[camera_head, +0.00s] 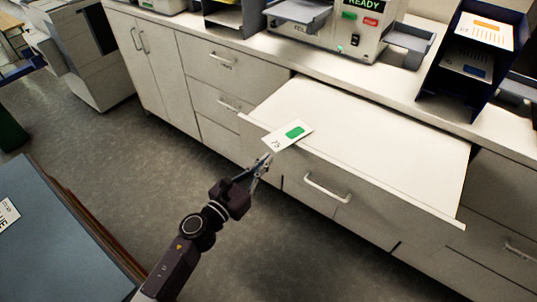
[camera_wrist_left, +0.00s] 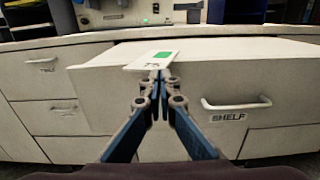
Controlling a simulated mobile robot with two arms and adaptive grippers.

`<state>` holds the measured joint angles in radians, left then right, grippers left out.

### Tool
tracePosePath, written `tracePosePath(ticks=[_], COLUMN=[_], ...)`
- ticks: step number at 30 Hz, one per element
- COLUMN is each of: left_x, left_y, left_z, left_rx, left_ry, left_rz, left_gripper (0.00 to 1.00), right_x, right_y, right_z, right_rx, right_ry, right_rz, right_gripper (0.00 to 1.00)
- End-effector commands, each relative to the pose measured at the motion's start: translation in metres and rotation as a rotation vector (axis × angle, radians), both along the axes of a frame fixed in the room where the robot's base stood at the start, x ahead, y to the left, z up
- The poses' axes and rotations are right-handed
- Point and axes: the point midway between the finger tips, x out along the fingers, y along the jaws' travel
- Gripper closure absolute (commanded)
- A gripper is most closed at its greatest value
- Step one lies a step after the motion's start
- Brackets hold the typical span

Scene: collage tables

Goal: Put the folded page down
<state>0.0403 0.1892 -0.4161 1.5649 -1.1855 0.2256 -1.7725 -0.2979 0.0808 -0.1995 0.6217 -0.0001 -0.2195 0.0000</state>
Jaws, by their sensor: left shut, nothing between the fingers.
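The folded page (camera_head: 287,135) is a small white piece with a green patch and a dark number. It lies at the front left edge of the white pull-out shelf (camera_head: 375,140), and its near end appears to stick out past that edge. In the left wrist view the page (camera_wrist_left: 152,60) is just beyond my fingertips. My left gripper (camera_head: 265,160) is shut with its tips at the page's near end, in front of the shelf. Its closed tips also show in the wrist view (camera_wrist_left: 160,76). My right gripper is not in view.
The rest of the shelf top is bare. A machine (camera_head: 345,42) reading READY and a dark paper rack (camera_head: 470,65) stand on the counter behind. A handle (camera_wrist_left: 236,104) labelled SHELF is on the shelf front. A blue-grey table (camera_head: 55,240) is at lower left.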

Motion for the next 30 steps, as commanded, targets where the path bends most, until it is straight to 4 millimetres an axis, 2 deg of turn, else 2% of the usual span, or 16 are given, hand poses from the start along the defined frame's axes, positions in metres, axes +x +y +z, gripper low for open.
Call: tracePosePath(ticks=[6, 20, 30], left_x=[0.014, 0.018, 0.043], left_y=[-0.01, -0.013, -0.031], left_z=[0.001, -0.001, -0.001], left_rx=[-0.002, -0.001, -0.001], left_ry=[0.0, 0.0, 0.001], left_rz=[0.001, 0.0, 0.0], left_gripper=[1.0, 1.0, 1.0], right_x=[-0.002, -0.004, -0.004], right_y=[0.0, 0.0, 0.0], right_z=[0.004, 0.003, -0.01], right_rx=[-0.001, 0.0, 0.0], right_ry=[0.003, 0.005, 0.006], right_rz=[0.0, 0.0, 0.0], right_gripper=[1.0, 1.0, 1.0])
